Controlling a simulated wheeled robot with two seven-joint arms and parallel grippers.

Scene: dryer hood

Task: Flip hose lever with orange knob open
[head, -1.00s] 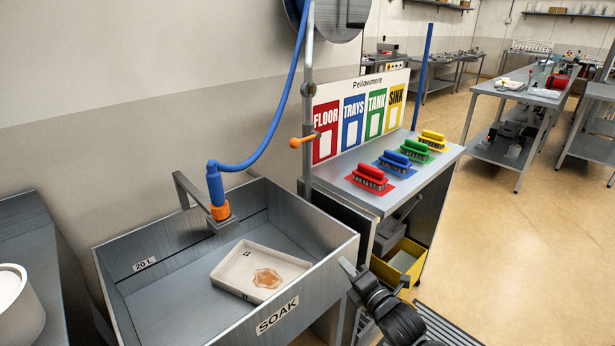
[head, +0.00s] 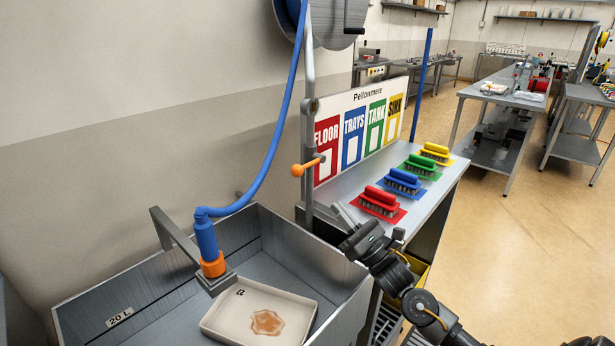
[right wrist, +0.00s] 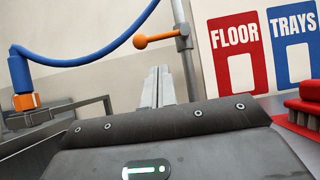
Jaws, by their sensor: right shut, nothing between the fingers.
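The lever with the orange knob (head: 297,170) sticks out to the left from the grey upright pipe (head: 309,135) in the head view. In the right wrist view the orange knob (right wrist: 140,41) is at upper centre, its arm joining the pipe on the right. My right gripper (head: 340,212) is shut and empty, below and to the right of the knob and apart from it. Its fingers (right wrist: 157,88) point up, just below the lever in the right wrist view. The blue hose (head: 262,180) runs down to an orange-collared nozzle (head: 213,266) over the sink. My left gripper is not in view.
The steel sink (head: 335,309) holds a white tray (head: 222,321) with a brown stain. A shelf to the right carries red (head: 380,199), blue, green and yellow brushes, close to my right arm. A colour sign board (head: 362,125) stands behind them.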

